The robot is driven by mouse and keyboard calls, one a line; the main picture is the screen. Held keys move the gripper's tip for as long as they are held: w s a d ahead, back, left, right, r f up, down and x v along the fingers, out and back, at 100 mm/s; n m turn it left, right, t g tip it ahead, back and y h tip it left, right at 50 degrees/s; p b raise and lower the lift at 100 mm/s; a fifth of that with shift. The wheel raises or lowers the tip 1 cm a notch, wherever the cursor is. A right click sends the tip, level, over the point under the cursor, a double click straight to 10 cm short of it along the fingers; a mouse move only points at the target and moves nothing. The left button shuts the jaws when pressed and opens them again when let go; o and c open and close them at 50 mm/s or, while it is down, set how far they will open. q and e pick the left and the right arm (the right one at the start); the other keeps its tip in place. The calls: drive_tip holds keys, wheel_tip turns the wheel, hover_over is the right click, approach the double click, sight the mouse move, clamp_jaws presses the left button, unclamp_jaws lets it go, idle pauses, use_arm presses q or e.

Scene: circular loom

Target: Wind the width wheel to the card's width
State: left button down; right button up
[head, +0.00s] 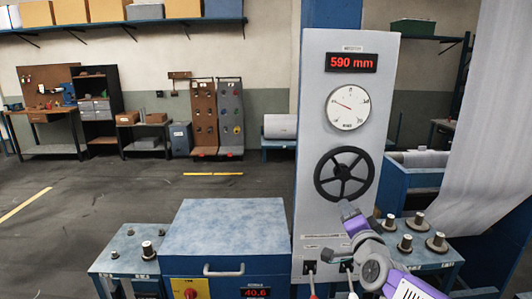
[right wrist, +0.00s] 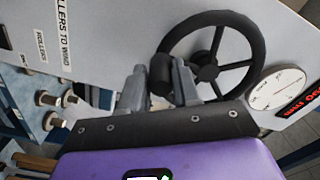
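The width wheel (head: 344,173) is a black spoked handwheel on the front of a grey panel (head: 311,130). It also shows in the right wrist view (right wrist: 238,72). A red display (head: 351,63) above it reads 590 mm, with a round needle dial (head: 348,107) between display and wheel. My right gripper (head: 347,208) is at the wheel's lower rim. In the right wrist view, its fingers stand on either side of the wheel's black knob (right wrist: 160,75) and appear shut on it. My left gripper is not in view. I cannot make out a width card.
A blue-topped box (head: 233,228) with a handle stands left of the panel. Metal spools stand on a table (head: 432,256) to the right and a table (head: 112,262) to the left. White cloth (head: 477,130) hangs at far right. Cables plug in below the wheel.

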drive_tip(key=o, duration=0.5)
drive_tip(key=shift+c, duration=0.2)
drive_tip(key=s, duration=0.8)
drive_tip(key=shift+d+b, duration=0.15)
drive_tip(key=shift+b, duration=0.2)
